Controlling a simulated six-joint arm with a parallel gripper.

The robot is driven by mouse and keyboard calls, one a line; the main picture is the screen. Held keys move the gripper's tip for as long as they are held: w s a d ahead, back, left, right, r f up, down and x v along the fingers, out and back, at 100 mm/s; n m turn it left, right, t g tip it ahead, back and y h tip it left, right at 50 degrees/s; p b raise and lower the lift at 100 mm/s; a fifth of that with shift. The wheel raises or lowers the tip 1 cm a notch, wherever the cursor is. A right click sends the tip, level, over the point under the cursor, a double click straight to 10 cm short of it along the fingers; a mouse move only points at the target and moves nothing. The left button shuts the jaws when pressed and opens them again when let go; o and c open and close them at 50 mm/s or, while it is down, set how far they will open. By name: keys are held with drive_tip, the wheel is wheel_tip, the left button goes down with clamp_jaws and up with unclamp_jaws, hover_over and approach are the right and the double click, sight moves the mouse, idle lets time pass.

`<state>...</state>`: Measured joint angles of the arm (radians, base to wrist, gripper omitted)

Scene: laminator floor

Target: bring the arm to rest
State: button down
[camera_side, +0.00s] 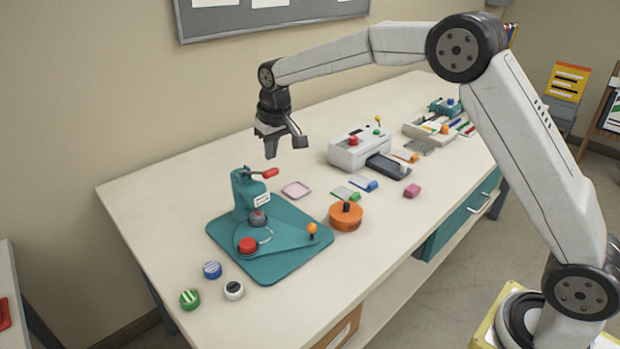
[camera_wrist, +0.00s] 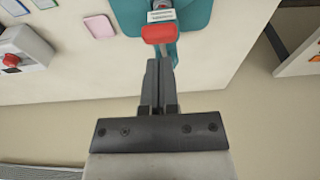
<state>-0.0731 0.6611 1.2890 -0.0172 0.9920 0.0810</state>
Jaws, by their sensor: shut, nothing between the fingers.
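My gripper (camera_side: 283,146) hangs in the air above the back of the table, pointing down, near the teal press (camera_side: 247,192). In the wrist view my gripper (camera_wrist: 159,66) has its two fingers together with nothing between them. The press's red lever handle (camera_wrist: 159,33) lies just ahead of the fingertips in that view; the side view shows the gripper higher than the handle and apart from it. My arm reaches over the table from the base at the lower right.
The press stands on a teal base (camera_side: 280,265). A white laminator (camera_side: 359,148) stands further right. The table's left back corner is bare.

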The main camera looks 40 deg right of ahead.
drive_tip(key=s+d+f, duration=0.1)
drive_tip(key=s+f, duration=0.2)
drive_tip(key=s, duration=0.7)
drive_tip(key=s+d+f, duration=0.1)
drive_tip(key=s+f, duration=0.1)
drive_tip(key=s, duration=0.8)
drive_tip(key=s+d+f, duration=0.2)
drive_tip(key=s+f, duration=0.1)
drive_tip(key=s, duration=0.7)
drive_tip(key=shift+f, duration=0.3)
drive_tip(key=shift+w, duration=0.1)
